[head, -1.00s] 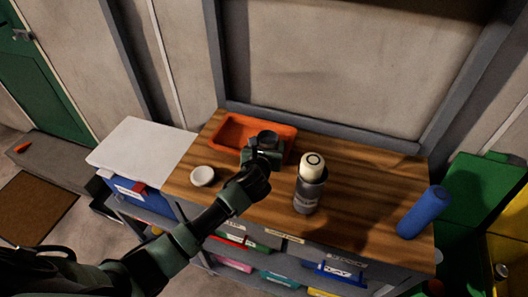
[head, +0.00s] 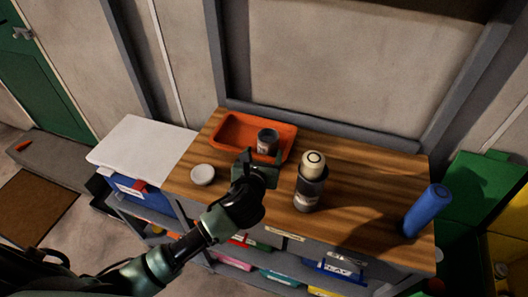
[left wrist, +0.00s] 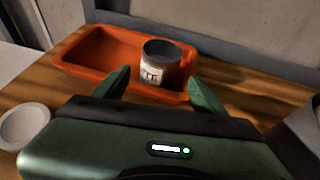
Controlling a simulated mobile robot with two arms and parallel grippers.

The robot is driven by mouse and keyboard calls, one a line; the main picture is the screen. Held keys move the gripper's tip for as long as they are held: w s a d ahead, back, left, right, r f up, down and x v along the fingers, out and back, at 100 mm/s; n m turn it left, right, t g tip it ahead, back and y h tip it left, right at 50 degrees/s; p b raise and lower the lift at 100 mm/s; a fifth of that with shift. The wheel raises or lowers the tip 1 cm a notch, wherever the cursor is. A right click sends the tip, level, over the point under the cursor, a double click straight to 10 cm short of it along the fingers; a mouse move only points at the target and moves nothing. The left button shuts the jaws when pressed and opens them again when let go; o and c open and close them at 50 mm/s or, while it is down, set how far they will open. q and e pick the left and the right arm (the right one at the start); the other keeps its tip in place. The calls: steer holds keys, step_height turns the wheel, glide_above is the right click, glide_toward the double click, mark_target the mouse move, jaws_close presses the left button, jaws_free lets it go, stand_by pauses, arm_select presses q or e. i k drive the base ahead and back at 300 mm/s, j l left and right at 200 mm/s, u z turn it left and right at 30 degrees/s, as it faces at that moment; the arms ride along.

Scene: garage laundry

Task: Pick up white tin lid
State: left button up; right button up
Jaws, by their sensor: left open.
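The white tin lid (head: 203,175) lies flat on the wooden bench top, left of my left gripper and in front of the orange tray. It also shows at the left edge of the left wrist view (left wrist: 25,126). My left gripper (head: 243,165) is open and empty, above the bench to the right of the lid. In the left wrist view its two green fingers (left wrist: 163,92) are spread apart, pointing toward the tray. A grey tin (head: 267,141) with a pale label stands in the orange tray (head: 226,133). My right gripper is not in view.
A cream-topped grey flask (head: 311,182) stands right of my left gripper. A blue cylinder (head: 427,210) stands at the bench's right end. A white-topped box (head: 140,146) adjoins the left end. Bare wood (head: 365,180) lies between flask and cylinder.

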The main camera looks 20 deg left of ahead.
mark_target(202, 174)
steer(key=u, duration=1.1)
